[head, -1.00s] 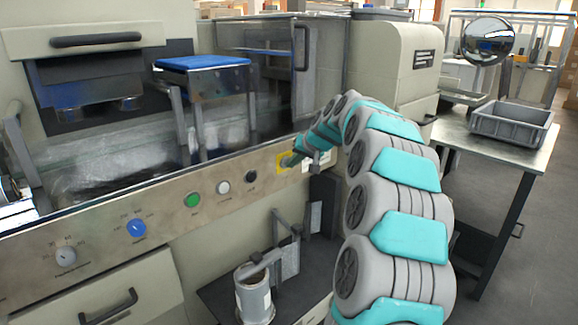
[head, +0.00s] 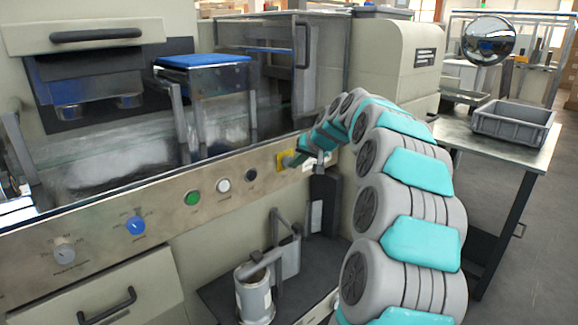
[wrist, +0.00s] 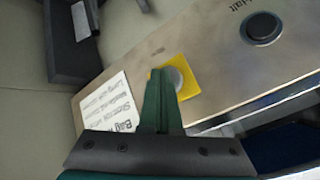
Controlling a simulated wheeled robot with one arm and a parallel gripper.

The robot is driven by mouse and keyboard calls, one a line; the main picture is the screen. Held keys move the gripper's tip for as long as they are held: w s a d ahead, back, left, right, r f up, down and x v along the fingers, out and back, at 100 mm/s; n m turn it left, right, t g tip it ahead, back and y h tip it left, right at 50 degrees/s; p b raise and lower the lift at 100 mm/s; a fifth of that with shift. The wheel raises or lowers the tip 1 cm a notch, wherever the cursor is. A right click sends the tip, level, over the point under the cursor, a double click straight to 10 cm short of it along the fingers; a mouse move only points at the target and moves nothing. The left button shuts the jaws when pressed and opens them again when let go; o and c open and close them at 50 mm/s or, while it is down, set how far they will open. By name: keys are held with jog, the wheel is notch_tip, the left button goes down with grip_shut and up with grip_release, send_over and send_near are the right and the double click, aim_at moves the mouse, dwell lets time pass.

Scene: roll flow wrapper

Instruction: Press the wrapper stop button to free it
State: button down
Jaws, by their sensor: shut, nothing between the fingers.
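A grey round button on a yellow square plate (head: 282,161) sits at the right end of the wrapper's control panel (head: 100,221). The button (wrist: 175,77) shows close up in the wrist view. My gripper (wrist: 158,76) is shut and empty, its fingertips overlapping the plate's left part and the button's edge. I cannot tell whether they touch. In the head view my gripper (head: 293,160) is just right of the plate. A black button (head: 251,175) is left of the plate; the wrist view shows this black button (wrist: 263,27) labelled "Halt".
A green button (head: 193,198), a white button (head: 223,186) and a blue knob (head: 136,225) line the panel. A printed notice (wrist: 112,108) lies beside the plate. A grey canister (head: 254,295) stands below. A grey bin (head: 512,124) sits on the right table.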

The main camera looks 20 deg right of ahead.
jog(key=shift+s+d+b, duration=0.3)
jog(key=shift+s, duration=0.5)
jog(key=shift+s+d+b, duration=0.35)
jog(key=shift+s, duration=0.5)
jog(key=shift+s+d+b, duration=0.3)
jog(key=shift+s, duration=0.5)
